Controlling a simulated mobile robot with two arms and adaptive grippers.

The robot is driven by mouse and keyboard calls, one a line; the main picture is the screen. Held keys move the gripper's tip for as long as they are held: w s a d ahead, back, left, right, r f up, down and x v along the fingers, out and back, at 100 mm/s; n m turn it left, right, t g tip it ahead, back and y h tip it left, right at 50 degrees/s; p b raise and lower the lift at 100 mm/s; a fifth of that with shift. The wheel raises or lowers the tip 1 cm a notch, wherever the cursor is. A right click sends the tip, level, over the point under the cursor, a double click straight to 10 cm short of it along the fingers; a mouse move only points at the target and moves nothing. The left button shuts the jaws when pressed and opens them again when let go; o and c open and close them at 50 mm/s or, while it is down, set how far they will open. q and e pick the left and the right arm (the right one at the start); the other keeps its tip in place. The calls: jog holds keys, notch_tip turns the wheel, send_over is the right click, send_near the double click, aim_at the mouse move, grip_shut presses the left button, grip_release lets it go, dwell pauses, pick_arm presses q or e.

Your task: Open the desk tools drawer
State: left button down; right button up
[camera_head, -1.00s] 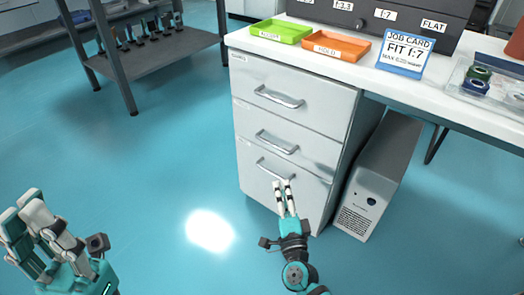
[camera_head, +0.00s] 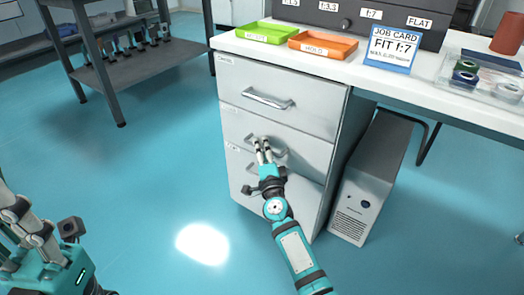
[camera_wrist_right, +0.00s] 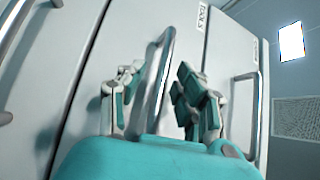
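The white cabinet has three drawers, all closed, each with a metal bar handle. In the right wrist view the middle drawer (camera_wrist_right: 185,40) carries a label (camera_wrist_right: 203,18) reading TOOLS. Its handle (camera_head: 279,153) also shows in the wrist view (camera_wrist_right: 162,75). My right gripper (camera_head: 263,145) is at this handle, its fingers apart on either side of the bar in the wrist view (camera_wrist_right: 160,105). I cannot tell whether they touch it. My left gripper (camera_head: 22,228) is at the lower left of the head view, partly cut off, away from the cabinet.
The top drawer handle (camera_head: 268,98) is just above my right gripper. A grey computer tower (camera_head: 374,180) stands right of the cabinet. The desk top holds a green tray (camera_head: 265,33), an orange tray (camera_head: 323,45) and a job card (camera_head: 391,50). The blue floor left of the cabinet is clear.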

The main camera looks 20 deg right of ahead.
jog(key=shift+w, duration=0.15)
jog(key=shift+c, duration=0.2)
grip_shut()
